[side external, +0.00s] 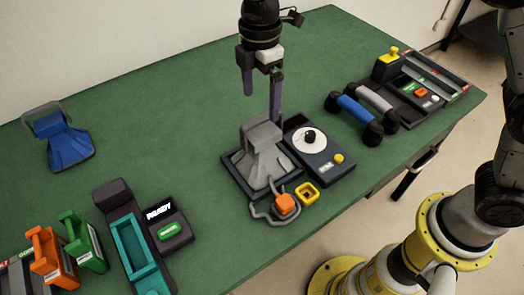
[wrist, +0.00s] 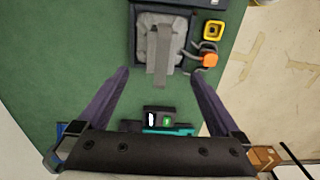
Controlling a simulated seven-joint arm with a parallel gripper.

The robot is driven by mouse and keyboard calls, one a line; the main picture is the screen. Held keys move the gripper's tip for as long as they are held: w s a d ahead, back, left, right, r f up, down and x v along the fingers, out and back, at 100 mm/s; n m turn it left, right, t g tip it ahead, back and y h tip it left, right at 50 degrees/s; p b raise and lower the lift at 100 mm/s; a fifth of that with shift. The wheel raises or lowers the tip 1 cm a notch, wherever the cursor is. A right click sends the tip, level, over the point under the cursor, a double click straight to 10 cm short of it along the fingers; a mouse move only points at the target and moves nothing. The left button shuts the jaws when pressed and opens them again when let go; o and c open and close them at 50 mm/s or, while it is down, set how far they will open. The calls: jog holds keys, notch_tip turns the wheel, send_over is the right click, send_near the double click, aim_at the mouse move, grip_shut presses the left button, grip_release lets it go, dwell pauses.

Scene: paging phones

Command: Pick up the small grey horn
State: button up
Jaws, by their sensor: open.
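The small grey horn (side external: 262,160) stands on a dark square tray (side external: 234,182) near the middle of the table, its flared end down and its grey handle loop on top. In the wrist view the horn (wrist: 168,65) is seen from above, with the strip of its handle across it. My gripper (side external: 261,107) is open and empty, with its two purple fingers pointing down above the horn. In the wrist view my gripper (wrist: 158,73) has its fingers spread wide, one to each side of the horn's handle. No contact is visible.
An orange plug (side external: 285,204) on a grey cord and a yellow socket (side external: 307,193) lie beside the tray. A dial box (side external: 322,158) is close on the right. A blue horn (side external: 65,142) stands far left. Blue (side external: 357,118) and grey handsets (side external: 374,98) lie right. The left-middle table is clear.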

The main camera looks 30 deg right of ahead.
aim_at(262, 120)
notch_tip(262, 120, down, 10)
jog(key=shift+s+d+r, duration=0.1)
jog(key=shift+r, duration=0.15)
jog(key=shift+c, duration=0.3)
jog(key=shift+r, duration=0.1)
grip_shut()
dwell(0.3)
